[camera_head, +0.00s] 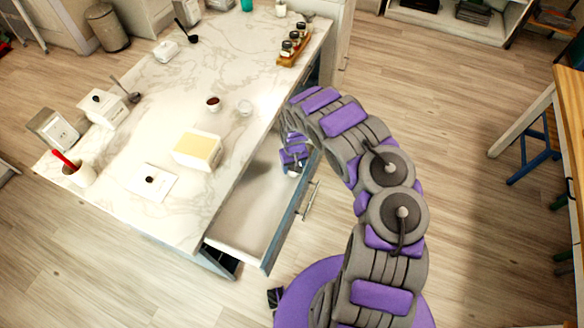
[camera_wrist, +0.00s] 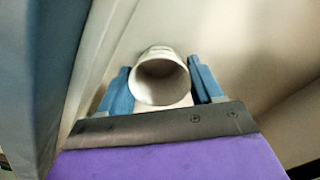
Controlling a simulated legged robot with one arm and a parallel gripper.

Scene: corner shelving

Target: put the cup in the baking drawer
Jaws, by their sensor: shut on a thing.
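The white cup (camera_wrist: 160,80) sits between the two blue fingers of my gripper (camera_wrist: 160,68) in the wrist view, its round opening facing the camera. My gripper is shut on it. In the head view my gripper (camera_head: 294,158) is over the far end of the pulled-out drawer (camera_head: 247,210), and a small white part of the cup (camera_head: 293,173) shows below it. The near part of the drawer is empty. I cannot tell whether the cup touches the drawer floor. The drawer's far end is partly hidden by my arm.
The marble counter (camera_head: 225,65) carries a butter-coloured block in a white dish (camera_head: 198,150), a small bowl with dark contents (camera_head: 213,103), a small white bowl (camera_head: 245,107) and a jar rack (camera_head: 294,45). The drawer front (camera_head: 285,220) has a metal handle. A wooden table stands at right.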

